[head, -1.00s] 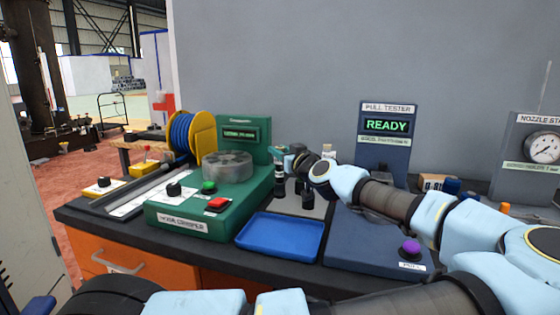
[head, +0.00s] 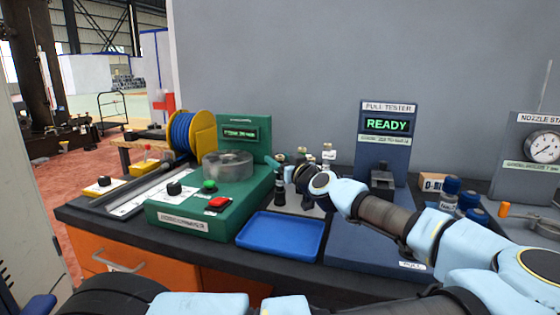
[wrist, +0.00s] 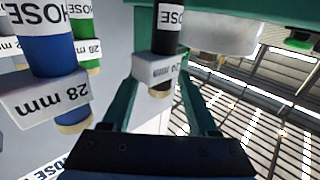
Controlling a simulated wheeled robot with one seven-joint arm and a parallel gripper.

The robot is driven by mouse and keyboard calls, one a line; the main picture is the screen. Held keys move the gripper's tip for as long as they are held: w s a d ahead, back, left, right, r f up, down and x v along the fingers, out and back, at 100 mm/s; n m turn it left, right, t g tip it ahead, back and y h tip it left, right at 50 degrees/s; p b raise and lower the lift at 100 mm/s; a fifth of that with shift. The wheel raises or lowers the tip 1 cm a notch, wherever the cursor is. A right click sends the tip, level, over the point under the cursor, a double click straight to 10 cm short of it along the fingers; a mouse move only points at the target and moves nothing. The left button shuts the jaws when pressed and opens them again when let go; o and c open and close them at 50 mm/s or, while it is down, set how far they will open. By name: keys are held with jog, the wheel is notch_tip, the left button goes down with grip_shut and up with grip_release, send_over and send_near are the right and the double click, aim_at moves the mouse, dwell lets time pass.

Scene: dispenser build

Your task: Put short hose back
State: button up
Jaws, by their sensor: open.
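A black hose piece (wrist: 168,42) with a white size label, which seems to read 20 or 24 mm, is between the teal fingers of my gripper (wrist: 163,85) in the wrist view. The fingers are open, one on each side of it. A blue hose piece (wrist: 45,55) and a green hose piece (wrist: 88,45), both labelled 28 mm, are to the left. In the head view, my gripper (head: 286,172) is over the grey pad behind the blue tray, by a dark upright piece (head: 280,190). Which piece is the short hose cannot be read there.
The blue tray (head: 281,238) is empty. The green hose crimper (head: 208,215) stands left, the pull tester (head: 388,140) behind right. More small labelled pieces (head: 328,157) stand close behind my gripper. Blue-capped parts (head: 452,186) and a nozzle station (head: 535,150) are right.

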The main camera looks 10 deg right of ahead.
jog(key=shift+r, duration=0.1)
jog(key=shift+s, duration=0.1)
jog(key=b+v, duration=0.3)
jog(key=v, duration=0.8)
jog(key=shift+s, duration=0.35)
jog(key=shift+d+r, duration=0.15)
jog(key=shift+d, duration=0.05)
